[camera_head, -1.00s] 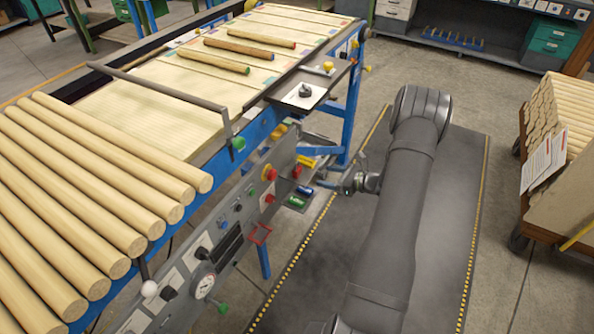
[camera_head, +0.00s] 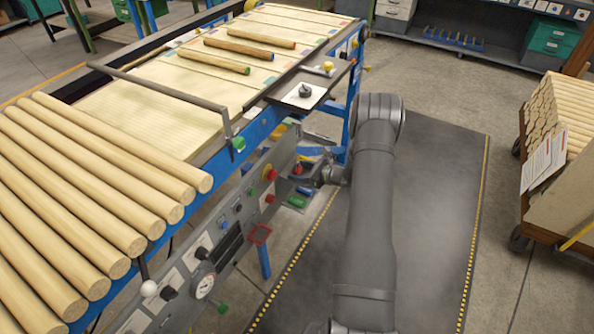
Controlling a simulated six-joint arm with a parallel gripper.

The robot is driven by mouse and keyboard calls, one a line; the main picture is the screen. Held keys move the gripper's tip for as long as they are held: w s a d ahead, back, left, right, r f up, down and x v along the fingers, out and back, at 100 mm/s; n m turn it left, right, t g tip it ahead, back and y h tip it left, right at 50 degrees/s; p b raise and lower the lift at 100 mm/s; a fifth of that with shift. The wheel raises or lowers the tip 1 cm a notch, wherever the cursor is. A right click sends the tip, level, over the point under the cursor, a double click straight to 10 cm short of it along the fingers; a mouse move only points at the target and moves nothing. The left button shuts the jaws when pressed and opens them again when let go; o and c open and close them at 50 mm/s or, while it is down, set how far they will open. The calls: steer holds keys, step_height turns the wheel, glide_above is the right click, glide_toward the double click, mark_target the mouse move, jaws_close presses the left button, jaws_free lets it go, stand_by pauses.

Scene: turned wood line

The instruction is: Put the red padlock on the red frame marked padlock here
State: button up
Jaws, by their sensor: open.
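The red frame (camera_head: 260,234) is a small red-outlined square low on the right end of the machine's grey control panel, and nothing shows in it. Its lettering is too small to read. A small red item (camera_head: 297,169), likely the red padlock, shows in part under the machine's right end, above a blue item (camera_head: 304,191) and a green item (camera_head: 297,202). My gripper (camera_head: 313,172) is open, close by the red item's right side. I cannot tell if they touch. My wrist and fingers hide part of that spot.
A dark shelf (camera_head: 310,91) juts out above my gripper. Wooden rods (camera_head: 90,180) lie on the machine. The dark floor mat (camera_head: 430,220) is clear to the right.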

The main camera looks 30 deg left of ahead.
steer(key=c, duration=1.2)
steer(key=shift+r, duration=0.1)
